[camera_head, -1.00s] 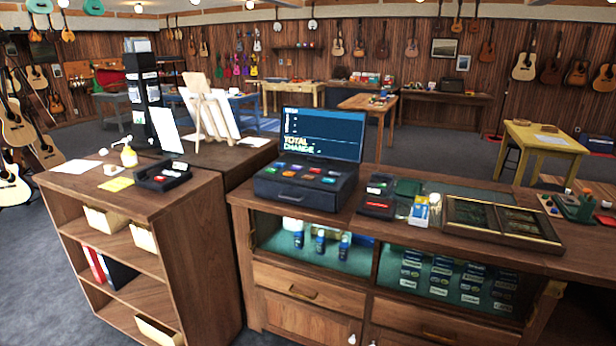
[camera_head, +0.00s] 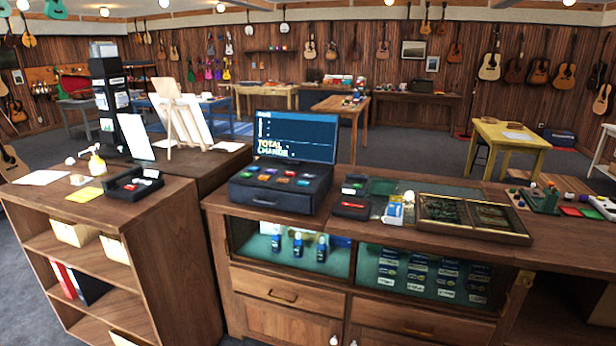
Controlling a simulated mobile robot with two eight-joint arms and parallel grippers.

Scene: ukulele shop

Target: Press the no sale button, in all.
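A dark cash register (camera_head: 280,187) stands on the wooden counter near the middle of the view. Its top carries several coloured buttons (camera_head: 284,174) in rows, in red, orange, green, blue and white. The button labels are too small to read, so I cannot tell which is no sale. Its screen (camera_head: 297,136) shows "TOTAL" and "CHANGE". The drawer front (camera_head: 266,201) looks closed. Neither of my grippers is in view.
Left of the register is a lower shelf unit (camera_head: 120,215) with a black tray (camera_head: 134,183) on top. Right of the register, the counter holds a small dark device (camera_head: 352,207), a small box (camera_head: 394,212) and a framed display tray (camera_head: 470,217). A glass-fronted case (camera_head: 290,246) sits below.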

